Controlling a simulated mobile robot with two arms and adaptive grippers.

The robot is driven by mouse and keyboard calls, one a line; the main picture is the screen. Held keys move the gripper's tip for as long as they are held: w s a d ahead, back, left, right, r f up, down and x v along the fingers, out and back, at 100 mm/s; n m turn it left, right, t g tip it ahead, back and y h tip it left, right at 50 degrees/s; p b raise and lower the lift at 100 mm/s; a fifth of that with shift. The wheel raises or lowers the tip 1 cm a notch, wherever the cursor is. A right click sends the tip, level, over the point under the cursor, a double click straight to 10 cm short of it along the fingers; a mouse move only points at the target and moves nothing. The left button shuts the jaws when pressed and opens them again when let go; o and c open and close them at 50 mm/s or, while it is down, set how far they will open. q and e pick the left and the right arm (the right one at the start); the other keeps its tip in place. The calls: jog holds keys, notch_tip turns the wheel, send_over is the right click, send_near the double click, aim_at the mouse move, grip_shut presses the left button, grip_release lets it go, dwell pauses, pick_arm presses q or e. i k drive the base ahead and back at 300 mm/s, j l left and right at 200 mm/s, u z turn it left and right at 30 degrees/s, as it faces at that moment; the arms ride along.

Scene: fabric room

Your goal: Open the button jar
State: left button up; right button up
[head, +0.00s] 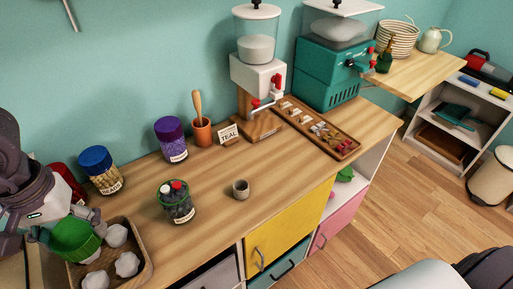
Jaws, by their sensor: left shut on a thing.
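My left gripper (52,222) is at the lower left, shut on a green lid (76,240). It holds the lid over a wooden tray (149,268) of whitish faceted pieces; whether the lid touches them I cannot tell. A clear jar with a green rim (177,206) stands upright and lidless on the counter, right of the gripper. Dark contents and red and white pieces show at its mouth. Its label is too small to read, so I cannot tell whether it is the button jar. My right gripper is not in view.
A blue-lidded jar (100,172), a purple-lidded jar (171,141) and a partly hidden red jar (67,184) stand behind. A small grey cup (241,190) is right of the open jar. A clay pot (202,133), dispensers and a sorting tray (343,154) stand further back. The counter's middle front is clear.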

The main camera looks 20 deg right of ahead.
aim_at(178, 207)
jog(key=i+l+u, duration=0.15)
jog(key=l+u, duration=0.15)
jog(key=l, duration=0.8)
jog(key=l+u, duration=0.25)
jog(key=l, duration=0.85)
jog(key=i, duration=0.05)
